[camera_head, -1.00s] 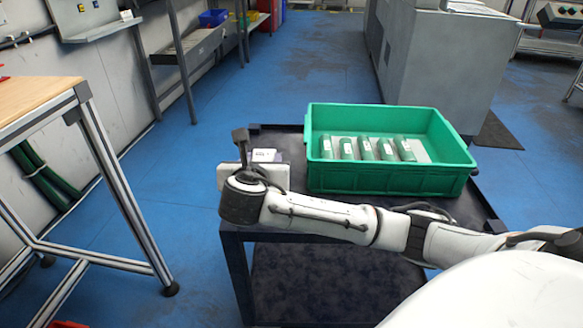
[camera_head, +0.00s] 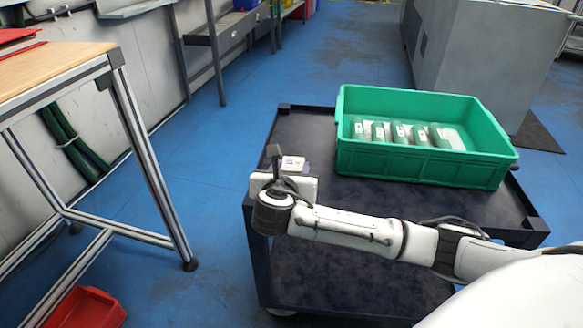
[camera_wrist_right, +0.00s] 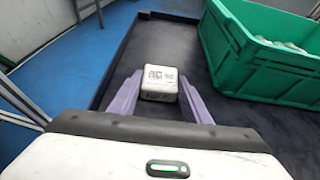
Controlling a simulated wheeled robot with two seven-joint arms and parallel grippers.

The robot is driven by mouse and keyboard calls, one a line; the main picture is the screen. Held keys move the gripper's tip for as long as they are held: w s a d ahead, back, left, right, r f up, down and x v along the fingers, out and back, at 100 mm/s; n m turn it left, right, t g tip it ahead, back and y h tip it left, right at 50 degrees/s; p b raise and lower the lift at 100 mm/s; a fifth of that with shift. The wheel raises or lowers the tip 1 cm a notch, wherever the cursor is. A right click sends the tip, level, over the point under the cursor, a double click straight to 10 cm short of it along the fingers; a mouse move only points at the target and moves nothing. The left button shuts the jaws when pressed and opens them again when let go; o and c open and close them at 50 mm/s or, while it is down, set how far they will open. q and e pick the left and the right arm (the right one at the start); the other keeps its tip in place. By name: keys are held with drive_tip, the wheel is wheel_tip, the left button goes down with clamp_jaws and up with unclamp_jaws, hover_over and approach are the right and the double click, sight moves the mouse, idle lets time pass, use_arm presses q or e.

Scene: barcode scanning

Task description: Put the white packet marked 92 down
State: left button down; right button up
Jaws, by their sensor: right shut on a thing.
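The white packet (camera_wrist_right: 159,83) is between the two purple fingers of my right gripper (camera_wrist_right: 160,98) in the right wrist view. Dark printed marks show on its top, too small to read for certain. In the head view the packet (camera_head: 292,162) shows just beyond my right wrist, near the left edge of the dark cart top (camera_head: 300,125). My right gripper is shut on it. I cannot tell whether the packet touches the cart top. My left gripper is not in view.
A green crate (camera_head: 420,166) with several green-and-white packets (camera_head: 398,133) stands on the cart, right of my gripper. Bare cart top lies left of the crate. A wooden-topped workbench (camera_head: 50,68) stands at the left, with a red bin (camera_head: 88,308) on the floor.

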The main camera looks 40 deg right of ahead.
drive_tip(key=o, duration=1.1)
drive_tip(key=shift+o, duration=0.2)
drive_tip(key=shift+r, duration=0.2)
drive_tip(key=p+v, duration=0.3)
drive_tip(key=v, duration=0.7)
drive_tip(key=shift+s+a+r+p, duration=0.2)
drive_tip(key=shift+s+a+p, duration=0.05)
drive_tip(key=shift+p, duration=0.05)
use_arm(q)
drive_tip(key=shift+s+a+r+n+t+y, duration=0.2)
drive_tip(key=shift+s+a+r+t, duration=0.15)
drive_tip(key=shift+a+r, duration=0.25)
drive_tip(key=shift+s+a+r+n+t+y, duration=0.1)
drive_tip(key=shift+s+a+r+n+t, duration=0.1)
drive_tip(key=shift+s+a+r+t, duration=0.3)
use_arm(e)
drive_tip(key=shift+s+a+r, duration=0.15)
drive_tip(key=shift+s+a, duration=0.2)
drive_tip(key=shift+s, duration=0.1)
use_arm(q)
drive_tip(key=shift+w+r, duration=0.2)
